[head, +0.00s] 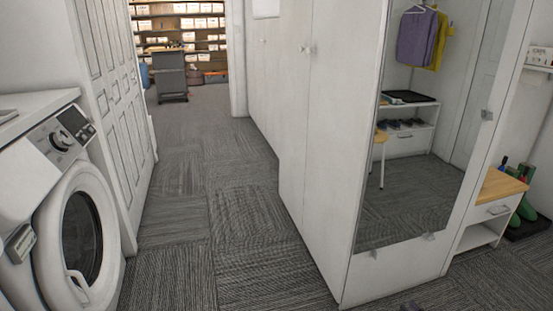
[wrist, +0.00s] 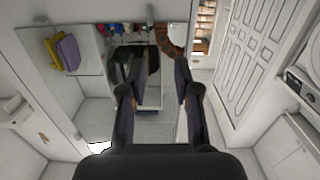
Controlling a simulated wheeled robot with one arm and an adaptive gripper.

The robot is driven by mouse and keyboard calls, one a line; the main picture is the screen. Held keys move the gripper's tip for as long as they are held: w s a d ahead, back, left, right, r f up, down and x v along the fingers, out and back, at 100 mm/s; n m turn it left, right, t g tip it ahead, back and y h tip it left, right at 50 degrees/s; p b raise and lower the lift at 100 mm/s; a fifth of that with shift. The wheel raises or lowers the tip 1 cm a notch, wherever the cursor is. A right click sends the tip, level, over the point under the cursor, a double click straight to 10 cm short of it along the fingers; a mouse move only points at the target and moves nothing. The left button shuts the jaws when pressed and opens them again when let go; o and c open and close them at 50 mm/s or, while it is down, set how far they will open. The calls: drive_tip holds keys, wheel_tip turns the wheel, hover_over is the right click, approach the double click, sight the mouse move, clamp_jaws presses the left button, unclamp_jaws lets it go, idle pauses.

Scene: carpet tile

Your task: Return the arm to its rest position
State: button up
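My gripper (wrist: 153,68) shows in the wrist view. Its two dark fingers stand wide apart, and nothing is held between them. The pads point towards the tall mirror and the white cabinets. My arm is not clearly visible in the head view, so its overall pose is hidden. A small dark shape at the bottom edge of the head view is too cut off to identify.
A washing machine (head: 78,235) stands at left. A white wardrobe (head: 318,130) with a mirror (head: 425,160) stands at right, beside a wood-topped shoe cabinet (head: 490,212). Carpeted floor (head: 205,200) runs clear between them to a doorway, with a grey cart (head: 171,75) beyond.

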drive_tip(key=w+r+g+h, duration=0.3)
drive_tip(key=w+r+g, duration=0.2)
drive_tip(key=w+r, duration=0.45)
drive_tip(key=s+a+r+m+g+h, duration=0.1)
drive_tip(key=s+a+r+g+h, duration=0.3)
drive_tip(key=a+r, duration=0.55)
drive_tip(key=s+a+r+m+g+y, duration=0.1)
drive_tip(key=s+a+r+g, duration=0.45)
drive_tip(key=s, duration=0.85)
drive_tip(key=s+a+r+g+y, duration=0.15)
drive_tip(key=s+a+r, duration=0.6)
drive_tip(key=s, duration=0.75)
drive_tip(key=s+a+r+m+g+y, duration=0.1)
drive_tip(key=s+a+r+g, duration=0.3)
drive_tip(key=s+a, duration=0.75)
wheel_tip(320, 180, up, 26)
drive_tip(key=s+d+t+p, duration=0.1)
drive_tip(key=s+d+p, duration=0.1)
drive_tip(key=p, duration=2.2)
drive_tip(key=shift+s+d+f+p, duration=0.2)
drive_tip(key=shift+s+d+p, duration=0.1)
drive_tip(key=shift+s+p, duration=0.1)
drive_tip(key=shift+d+h, duration=0.1)
drive_tip(key=shift+h, duration=0.15)
